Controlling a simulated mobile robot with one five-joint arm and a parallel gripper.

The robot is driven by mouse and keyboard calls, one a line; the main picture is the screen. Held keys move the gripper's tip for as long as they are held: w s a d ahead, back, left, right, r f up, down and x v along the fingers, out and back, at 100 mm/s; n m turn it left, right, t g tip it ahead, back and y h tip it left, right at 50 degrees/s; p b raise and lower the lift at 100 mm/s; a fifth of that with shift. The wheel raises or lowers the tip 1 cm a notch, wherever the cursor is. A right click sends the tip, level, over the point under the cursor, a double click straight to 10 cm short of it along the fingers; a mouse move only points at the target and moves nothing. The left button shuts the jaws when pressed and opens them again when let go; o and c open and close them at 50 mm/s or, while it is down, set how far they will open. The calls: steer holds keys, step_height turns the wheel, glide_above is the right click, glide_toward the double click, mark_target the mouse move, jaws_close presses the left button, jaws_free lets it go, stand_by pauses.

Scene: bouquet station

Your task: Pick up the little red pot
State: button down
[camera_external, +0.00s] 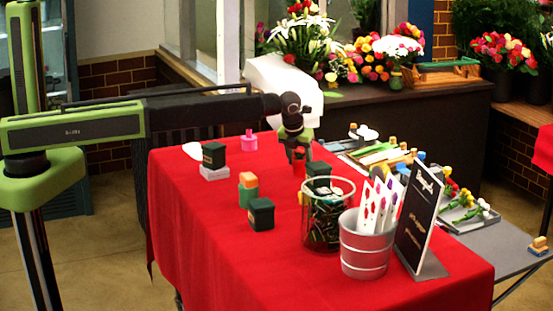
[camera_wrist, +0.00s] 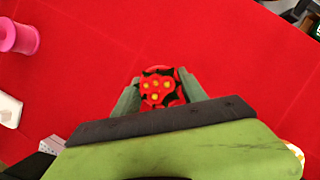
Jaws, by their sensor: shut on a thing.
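The little red pot (camera_wrist: 160,87) shows in the wrist view between the two fingertips, seen from above, with yellow and dark detail on its top. My gripper (camera_wrist: 160,90) is shut on it, one finger on each side. In the external view, my gripper (camera_external: 298,156) points down over the red-covered table, and part of the red pot (camera_external: 299,170) shows below it. I cannot tell whether the pot's base touches the cloth, as red lies behind red.
The table's front left is clear.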

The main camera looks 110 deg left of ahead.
mark_target(300, 150)
steer(key=shift+r, duration=0.1)
step_height(300, 150, up, 5)
steer(key=p, duration=0.5)
steer(key=w+d+r+p, duration=0.2)
steer(key=d+r+p, duration=0.3)
steer(key=d, duration=0.6)
steer(key=shift+d+r+p, duration=0.25)
steer(key=shift+r+p, duration=0.15)
steer(key=shift+p, duration=0.05)
